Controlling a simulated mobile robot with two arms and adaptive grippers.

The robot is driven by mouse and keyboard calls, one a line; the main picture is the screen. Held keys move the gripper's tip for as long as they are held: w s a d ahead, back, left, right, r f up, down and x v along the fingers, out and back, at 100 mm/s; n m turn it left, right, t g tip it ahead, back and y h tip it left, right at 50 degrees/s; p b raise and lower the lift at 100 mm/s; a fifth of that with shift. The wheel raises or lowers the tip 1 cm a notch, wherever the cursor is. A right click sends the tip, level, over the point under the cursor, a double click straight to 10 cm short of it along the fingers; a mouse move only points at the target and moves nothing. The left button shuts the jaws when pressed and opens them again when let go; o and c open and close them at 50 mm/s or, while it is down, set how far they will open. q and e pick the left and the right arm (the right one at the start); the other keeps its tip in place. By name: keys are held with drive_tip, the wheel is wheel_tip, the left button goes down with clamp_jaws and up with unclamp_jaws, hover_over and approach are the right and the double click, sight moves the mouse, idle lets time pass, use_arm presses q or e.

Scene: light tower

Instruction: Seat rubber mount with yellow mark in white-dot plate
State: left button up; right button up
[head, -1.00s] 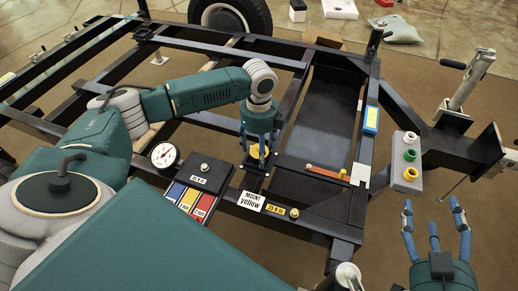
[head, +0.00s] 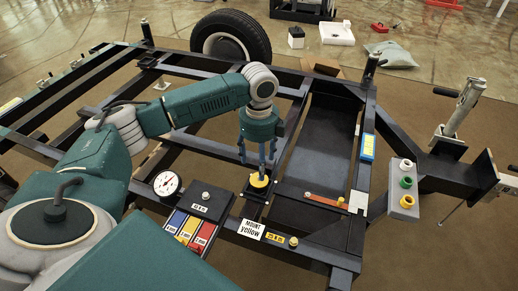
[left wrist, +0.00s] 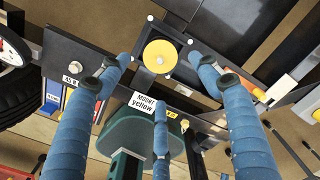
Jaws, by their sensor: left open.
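The rubber mount with a yellow top (head: 259,181) sits on a dark square plate (head: 252,195) on the trailer frame. In the left wrist view the mount (left wrist: 160,57) is a yellow disc with a small centre hole, and the plate (left wrist: 151,33) has small pale dots near its corners. I cannot tell which dot is the plate's mark. My left gripper (head: 257,167) is above the mount, pointing down. In the left wrist view its three fingers are spread around the disc, apart from it, and hold nothing. My right gripper is out of view.
A "MOUNT yellow" card (head: 251,229) lies beside the plate. A dial gauge (head: 167,183) and a dark box (head: 206,201) with coloured labels stand to the left. A grey block (head: 403,203) at right carries white, green and yellow round parts. An orange bar (head: 322,200) lies right of the mount.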

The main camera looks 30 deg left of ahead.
sight(295, 243)
use_arm(q)
drive_tip(key=s+d+f+n+h, duration=0.1)
drive_tip(key=s+d+f+n, duration=0.1)
drive_tip(key=d, duration=0.4)
drive_tip(key=s+d+f+n+t, duration=0.1)
drive_tip(key=s+d+f+n, duration=0.1)
drive_tip(key=s+d, duration=0.3)
drive_tip(key=s+d+f+n+t+h+p, duration=0.1)
drive_tip(key=s+d+f, duration=0.3)
drive_tip(key=d, duration=0.4)
drive_tip(key=shift+d+f+n+h, duration=0.2)
drive_tip(key=shift+f+n+h, duration=0.1)
drive_tip(key=shift+f+n, duration=0.1)
drive_tip(key=s+a+n+t+y, duration=0.1)
drive_tip(key=s+a+n+y, duration=0.1)
drive_tip(key=s+a+n, duration=0.5)
drive_tip(key=s+n, duration=0.5)
drive_tip(key=n, duration=0.1)
drive_tip(key=shift+s+a+n+t, duration=0.2)
drive_tip(key=shift+s+n+t, duration=0.1)
drive_tip(key=shift+s+t, duration=0.1)
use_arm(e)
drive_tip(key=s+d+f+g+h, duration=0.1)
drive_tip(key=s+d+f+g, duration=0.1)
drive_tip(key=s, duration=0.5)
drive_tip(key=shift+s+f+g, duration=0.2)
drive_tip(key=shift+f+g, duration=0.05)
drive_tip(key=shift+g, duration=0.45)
